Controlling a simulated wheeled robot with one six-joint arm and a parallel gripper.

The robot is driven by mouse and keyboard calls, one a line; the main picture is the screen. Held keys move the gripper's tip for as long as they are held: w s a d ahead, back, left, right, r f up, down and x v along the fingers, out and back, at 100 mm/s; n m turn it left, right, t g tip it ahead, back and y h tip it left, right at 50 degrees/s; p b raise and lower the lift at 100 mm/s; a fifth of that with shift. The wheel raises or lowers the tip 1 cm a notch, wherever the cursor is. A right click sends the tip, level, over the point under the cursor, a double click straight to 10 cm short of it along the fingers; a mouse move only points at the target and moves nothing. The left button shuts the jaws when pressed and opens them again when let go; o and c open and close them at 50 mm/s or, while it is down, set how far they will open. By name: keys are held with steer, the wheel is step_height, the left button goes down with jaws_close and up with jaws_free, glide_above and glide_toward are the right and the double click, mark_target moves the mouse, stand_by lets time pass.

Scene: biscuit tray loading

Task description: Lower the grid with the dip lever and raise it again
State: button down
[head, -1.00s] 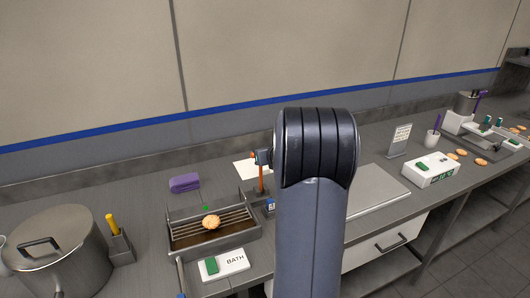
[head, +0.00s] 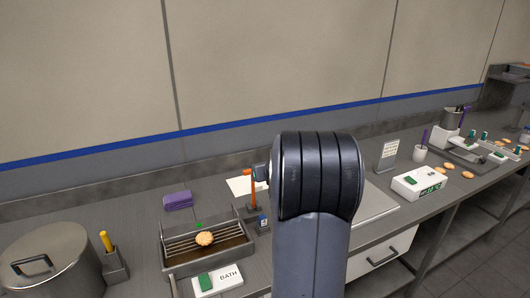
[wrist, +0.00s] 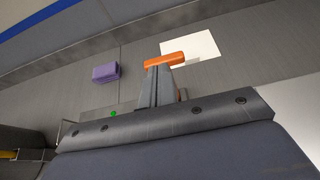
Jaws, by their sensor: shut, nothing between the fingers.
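The dip lever (head: 253,192) is an orange-handled lever standing roughly upright at the right end of the bath (head: 238,259). In the wrist view its orange bar (wrist: 164,61) shows just beyond my fingertips; I cannot tell whether they touch it. My gripper (wrist: 158,76) is shut and empty. In the head view my gripper (head: 262,173) is partly hidden behind my arm, close by the lever's upper part. The grid (head: 182,244) is a wire rack seen near the top of the bath, with one round biscuit (head: 205,239) on it.
A white box marked BATH (head: 231,279) with a green button stands in front of the bath. A lidded pot (head: 70,248) and a yellow-handled tool (head: 106,242) are on the left. A purple block (head: 178,200) and a white sheet (head: 238,186) lie behind.

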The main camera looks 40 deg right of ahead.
step_height(320, 180, up, 7)
steer(key=s+p, duration=0.1)
steer(key=p, duration=0.1)
steer(key=shift+s+a+f, duration=0.15)
steer(key=shift+s+f, duration=0.05)
steer(key=shift+s, duration=0.1)
